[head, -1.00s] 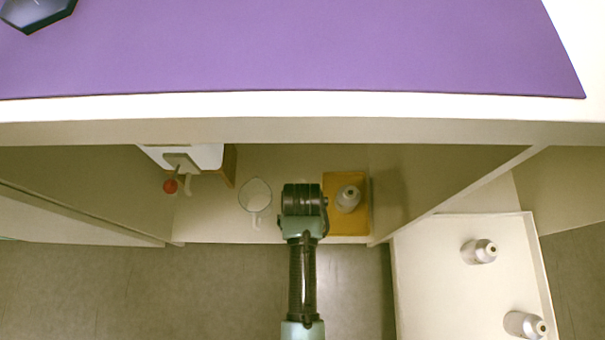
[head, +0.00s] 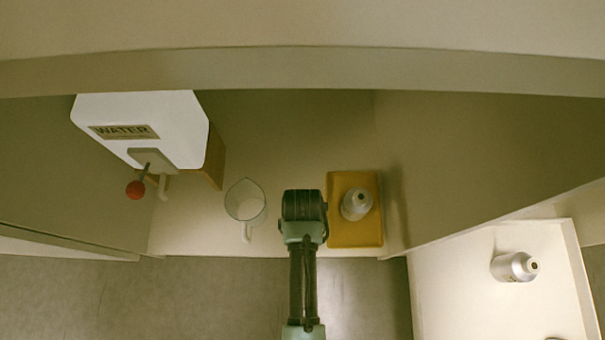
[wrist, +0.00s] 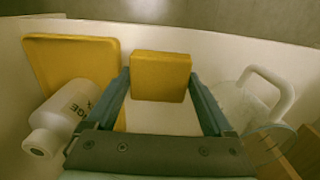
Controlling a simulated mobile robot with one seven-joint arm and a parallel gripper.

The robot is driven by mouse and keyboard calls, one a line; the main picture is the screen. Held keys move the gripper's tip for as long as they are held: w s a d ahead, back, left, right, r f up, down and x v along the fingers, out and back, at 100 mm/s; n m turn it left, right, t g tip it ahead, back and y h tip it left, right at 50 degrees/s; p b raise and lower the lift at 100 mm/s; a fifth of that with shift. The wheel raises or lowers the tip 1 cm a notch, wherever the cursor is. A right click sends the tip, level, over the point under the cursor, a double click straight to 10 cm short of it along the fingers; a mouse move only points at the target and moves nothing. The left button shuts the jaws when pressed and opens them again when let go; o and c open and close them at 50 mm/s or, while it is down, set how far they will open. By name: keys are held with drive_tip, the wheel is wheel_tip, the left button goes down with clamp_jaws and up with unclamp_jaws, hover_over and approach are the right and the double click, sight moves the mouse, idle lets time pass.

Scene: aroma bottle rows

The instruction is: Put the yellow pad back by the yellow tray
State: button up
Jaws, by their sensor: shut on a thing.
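The yellow pad (wrist: 160,76) is a small square block in the middle of the wrist view. My gripper (wrist: 160,88) is shut on it, with a finger at each side. In the head view my gripper's dark wrist (head: 303,205) covers the fingers and the pad. The yellow tray (head: 342,234) lies on the shelf just right of my gripper; it also shows at left in the wrist view (wrist: 75,50). A grey-white bottle (head: 356,204) stands on the tray. The pad appears close to the tray, with a gap between them; whether it touches the shelf I cannot tell.
A clear jug (head: 245,202) stands close on the left of my gripper, its handle towards the front edge. A white water dispenser (head: 185,115) with a red knob is farther left. Side walls bound the shelf. A white bin (head: 440,290) with a bottle (head: 514,267) is at right.

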wheel_tip(320, 180, down, 4)
drive_tip(key=b, duration=0.2)
drive_tip(key=shift+r+b, duration=0.1)
drive_tip(key=shift+b, duration=0.3)
drive_tip(key=shift+r, duration=0.15)
drive_tip(key=o, duration=1.1)
drive_tip(key=shift+c, duration=0.2)
wheel_tip(320, 180, up, 12)
drive_tip(key=p, duration=0.8)
drive_tip(key=shift+p, duration=0.3)
